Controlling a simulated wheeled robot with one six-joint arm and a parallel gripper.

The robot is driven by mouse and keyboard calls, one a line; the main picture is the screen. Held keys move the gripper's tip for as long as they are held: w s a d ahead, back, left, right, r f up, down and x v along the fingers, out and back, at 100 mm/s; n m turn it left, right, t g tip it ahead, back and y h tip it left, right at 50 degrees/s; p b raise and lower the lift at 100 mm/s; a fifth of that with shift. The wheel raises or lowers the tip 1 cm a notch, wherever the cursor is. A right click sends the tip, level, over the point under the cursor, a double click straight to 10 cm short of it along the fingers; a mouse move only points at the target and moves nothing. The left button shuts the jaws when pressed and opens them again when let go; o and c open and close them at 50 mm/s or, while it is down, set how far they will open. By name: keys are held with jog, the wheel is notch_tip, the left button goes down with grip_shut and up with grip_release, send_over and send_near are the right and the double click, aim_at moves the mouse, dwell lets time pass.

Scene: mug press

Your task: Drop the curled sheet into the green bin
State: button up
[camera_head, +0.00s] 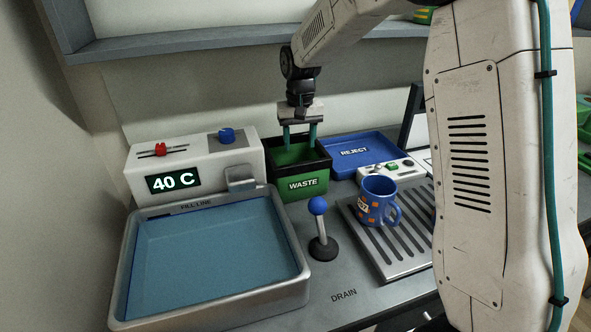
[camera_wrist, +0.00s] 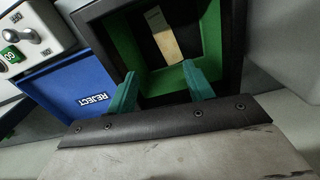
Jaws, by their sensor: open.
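The green bin (camera_head: 302,184), labelled WASTE with a black rim, stands behind the basin and also shows in the wrist view (camera_wrist: 208,46). My gripper (camera_head: 300,142) is above the bin, pointing down, with its two teal fingers apart and nothing between them. The fingers also show in the wrist view (camera_wrist: 160,74), over the bin's opening. A small pale tan curled sheet (camera_wrist: 164,42) lies inside the bin, on its dark floor, apart from the fingers. The head view does not show the sheet.
A blue REJECT tray (camera_head: 375,143) stands right of the bin. A metal basin of water (camera_head: 288,290) and a 40 C control box (camera_head: 225,163) are left. A blue-knobbed lever (camera_head: 319,225) and a blue patterned mug (camera_head: 374,202) on a slotted drain plate (camera_head: 405,267) stand in front.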

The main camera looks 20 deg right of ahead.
notch_tip(320, 180, up, 4)
jog(key=shift+r, duration=0.25)
jog(key=s+d+r, duration=0.1)
jog(key=s+r, duration=0.1)
jog(key=s, duration=1.7)
jog(key=s+d+r+n+t, duration=0.1)
jog(key=s+d+r, duration=0.1)
jog(key=s, duration=1.8)
jog(key=shift+r, duration=0.7)
